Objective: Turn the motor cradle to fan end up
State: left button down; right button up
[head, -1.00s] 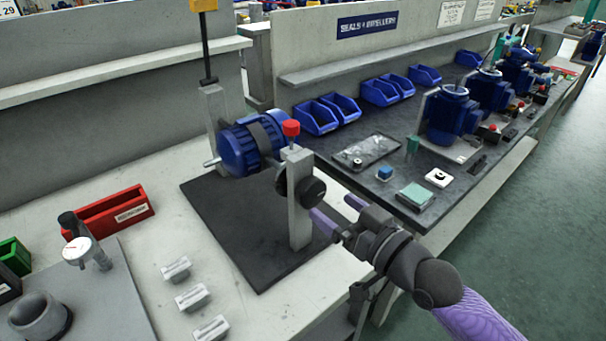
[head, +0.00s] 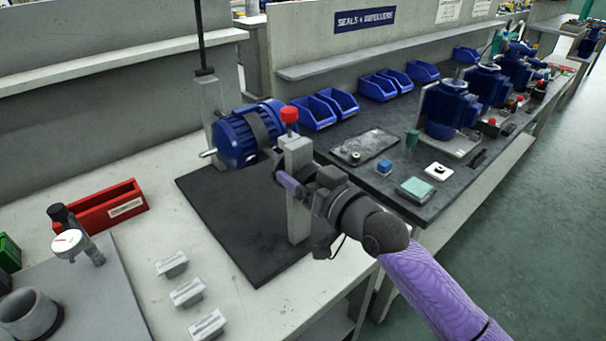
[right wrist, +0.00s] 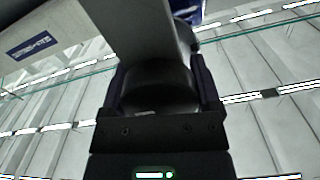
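The blue ribbed motor (head: 245,135) lies roughly level in the cradle, held by a dark band between two grey posts. Its metal shaft points left. The near post (head: 298,160) has a red knob (head: 289,114) on top. My right gripper (head: 290,186) is at the near post's outer side. In the right wrist view its fingers (right wrist: 160,80) lie on both sides of the black round handwheel (right wrist: 158,85); whether they press on it cannot be told. In the head view the gripper hides the handwheel. My left gripper is out of view.
The cradle stands on a dark base plate (head: 225,215). A red bin (head: 112,210), a dial gauge (head: 68,242) and several small labelled blocks (head: 187,292) are to the left. A dark bench (head: 450,190) with blue bins and motors is at the right.

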jog(key=c, duration=0.4)
grip_shut()
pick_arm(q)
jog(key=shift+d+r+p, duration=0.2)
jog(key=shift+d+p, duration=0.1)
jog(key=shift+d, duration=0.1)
pick_arm(e)
jog(key=n, duration=0.2)
jog(key=shift+n, duration=0.4)
